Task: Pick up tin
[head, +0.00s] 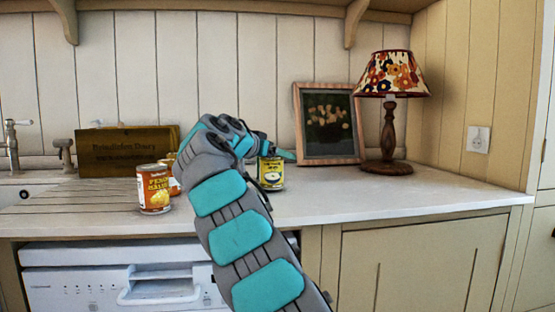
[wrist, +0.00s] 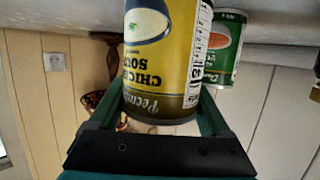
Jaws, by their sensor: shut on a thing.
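A yellow chicken soup tin (head: 271,174) is at the counter, to the right of my forearm in the head view. It also fills the middle of the wrist view (wrist: 160,70), where it appears upside down. My gripper (head: 274,155) is shut on this tin, with one finger on each side of it. The gripper is partly hidden behind my arm in the head view. I cannot tell whether the tin's base touches the counter.
An orange peach tin (head: 154,190) stands left of my arm, with another tin partly hidden behind it. A green tin (wrist: 224,45) shows in the wrist view. A wooden box (head: 115,155), framed picture (head: 328,125) and lamp (head: 388,140) stand behind. The right counter (head: 440,190) is clear.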

